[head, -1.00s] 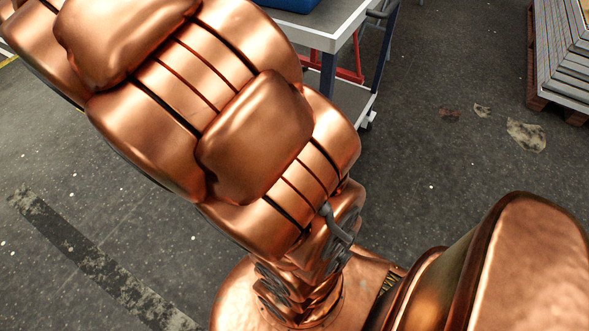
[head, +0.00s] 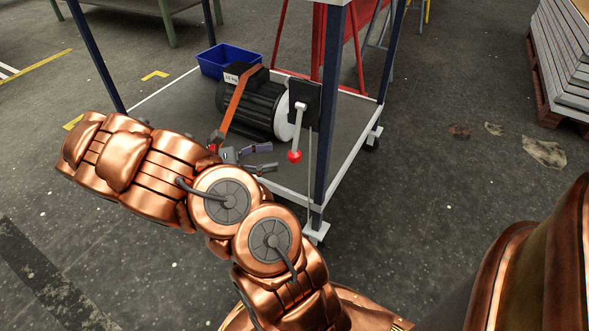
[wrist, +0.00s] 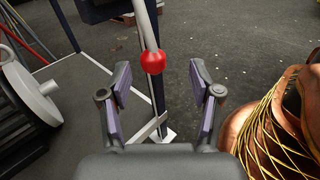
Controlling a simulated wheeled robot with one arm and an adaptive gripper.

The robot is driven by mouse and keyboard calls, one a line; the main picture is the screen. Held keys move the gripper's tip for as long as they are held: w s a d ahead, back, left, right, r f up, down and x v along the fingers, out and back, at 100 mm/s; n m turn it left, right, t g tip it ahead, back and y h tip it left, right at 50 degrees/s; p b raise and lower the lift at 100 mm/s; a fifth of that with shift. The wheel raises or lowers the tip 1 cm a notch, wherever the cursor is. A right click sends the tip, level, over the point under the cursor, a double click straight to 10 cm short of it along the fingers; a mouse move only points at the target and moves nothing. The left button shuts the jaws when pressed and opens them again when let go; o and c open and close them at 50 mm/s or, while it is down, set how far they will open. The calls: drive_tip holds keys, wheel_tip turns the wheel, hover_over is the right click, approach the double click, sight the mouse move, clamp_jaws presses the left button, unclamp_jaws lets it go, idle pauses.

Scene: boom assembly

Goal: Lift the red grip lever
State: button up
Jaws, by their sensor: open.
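The grip lever is a pale arm (head: 299,120) hanging from a black box (head: 305,100) on the cart's blue post, with a red ball knob (head: 294,156) at its lower end. My gripper (head: 271,157) is open and empty, just left of the knob in the head view. In the wrist view the red knob (wrist: 153,62) shows above and beyond the gap between the fingertips of my gripper (wrist: 160,78). The knob appears apart from both fingers. No part of the lever's lower end is hidden.
A black motor (head: 250,105) with an orange strap and a blue bin (head: 228,60) sit on the cart's lower shelf (head: 345,130). The blue post (head: 330,110) stands right beside the lever.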

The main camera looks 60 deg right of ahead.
sight(294, 154)
drive_tip(key=shift+n+h, duration=0.3)
drive_tip(key=s+d+b, duration=0.1)
drive_tip(key=d, duration=0.1)
drive_tip(key=s+d+f+b, duration=0.1)
drive_tip(key=s+d, duration=0.1)
drive_tip(key=s+d+f+b, duration=0.1)
drive_tip(key=d, duration=0.1)
drive_tip(key=shift+s+d, duration=0.15)
drive_tip(key=shift+s, duration=0.1)
clamp_jaws()
idle(0.4)
